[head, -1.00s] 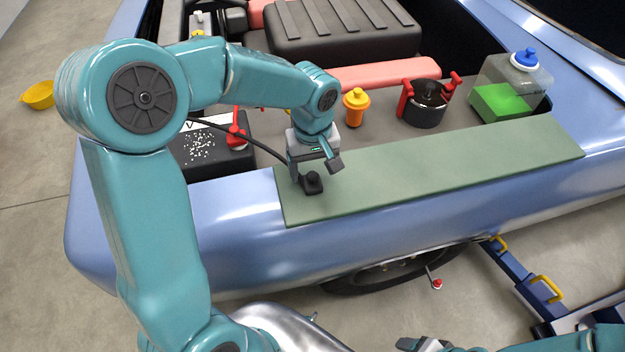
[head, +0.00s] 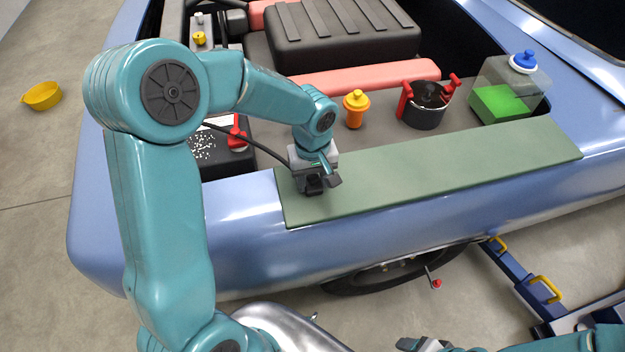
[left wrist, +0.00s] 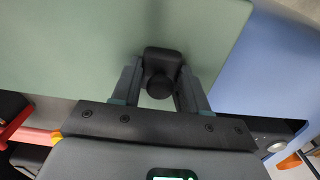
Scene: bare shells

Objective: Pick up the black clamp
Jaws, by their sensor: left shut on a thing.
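The black clamp (head: 314,188) is on the left end of the green mat (head: 440,170), which lies along the blue car's fender. My left gripper (head: 316,182) is down at the mat with its fingers on either side of the clamp. In the left wrist view the black clamp (left wrist: 160,68) sits between the two fingertips of my left gripper (left wrist: 160,85), shut on it. The clamp's lower part is hidden. Part of my right gripper (head: 425,343) shows at the bottom edge; its fingers cannot be judged.
Behind the mat in the engine bay are a yellow-orange capped bottle (head: 355,108), a black pot-like part with red clips (head: 425,105) and a clear tank with green fluid (head: 505,95). A black battery-like box (head: 225,155) with a red terminal stands left. The mat's right side is clear.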

